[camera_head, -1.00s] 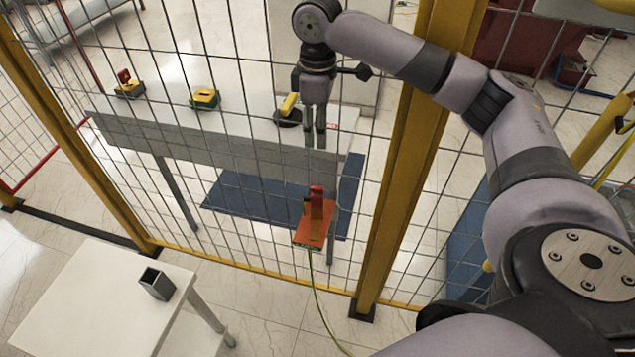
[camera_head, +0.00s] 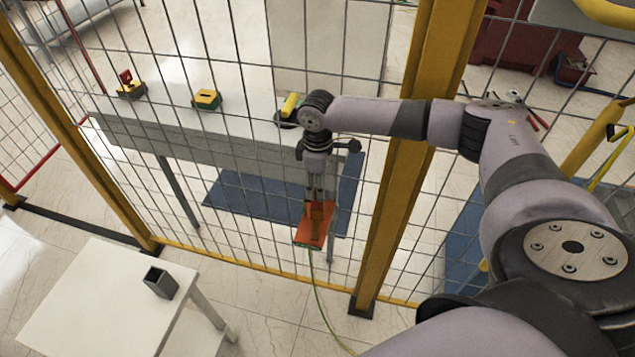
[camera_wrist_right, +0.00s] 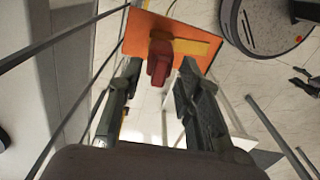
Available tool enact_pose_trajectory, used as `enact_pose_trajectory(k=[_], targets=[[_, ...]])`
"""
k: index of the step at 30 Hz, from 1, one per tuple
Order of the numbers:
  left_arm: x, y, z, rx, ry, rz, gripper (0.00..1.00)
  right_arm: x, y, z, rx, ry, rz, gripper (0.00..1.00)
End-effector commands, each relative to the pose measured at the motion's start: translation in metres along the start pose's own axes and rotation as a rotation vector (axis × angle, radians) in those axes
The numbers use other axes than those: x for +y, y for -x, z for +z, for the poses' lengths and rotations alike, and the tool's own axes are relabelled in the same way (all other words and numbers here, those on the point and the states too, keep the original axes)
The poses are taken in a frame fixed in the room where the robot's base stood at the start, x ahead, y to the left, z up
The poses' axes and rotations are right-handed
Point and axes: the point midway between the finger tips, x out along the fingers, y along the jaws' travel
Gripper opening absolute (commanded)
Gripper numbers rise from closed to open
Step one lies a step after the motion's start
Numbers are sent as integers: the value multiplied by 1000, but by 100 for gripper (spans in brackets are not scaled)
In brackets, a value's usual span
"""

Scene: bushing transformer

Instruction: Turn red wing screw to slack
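The red wing screw (camera_wrist_right: 159,58) stands on an orange plate (camera_wrist_right: 140,33), which has a yellow-brown strip on it. The orange plate (camera_head: 308,237) hangs at the wire fence in the head view, with a green-yellow cable running down from it. My right gripper (camera_head: 316,194) points down just above the plate and hides most of the screw in the head view. In the right wrist view my right gripper (camera_wrist_right: 159,72) is open, one finger on each side of the screw, with gaps visible. Whether the fingertips reach past the screw's top is hard to tell. My left gripper is not in view.
A white table (camera_head: 90,300) holding a dark square cup (camera_head: 160,282) is at the lower left.

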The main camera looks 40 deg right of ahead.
Motion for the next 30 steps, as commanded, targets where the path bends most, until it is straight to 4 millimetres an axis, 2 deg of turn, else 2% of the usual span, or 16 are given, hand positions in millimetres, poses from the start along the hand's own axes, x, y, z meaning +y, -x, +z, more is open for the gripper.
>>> enact_pose_trajectory(k=[8, 22, 30], targets=[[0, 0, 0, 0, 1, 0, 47, 0, -2, 0, 1, 0, 0, 32], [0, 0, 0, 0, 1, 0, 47, 0, -1, 0, 0, 0, 0, 1], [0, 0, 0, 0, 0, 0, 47, 0, -1, 0, 0, 0, 0, 0]])
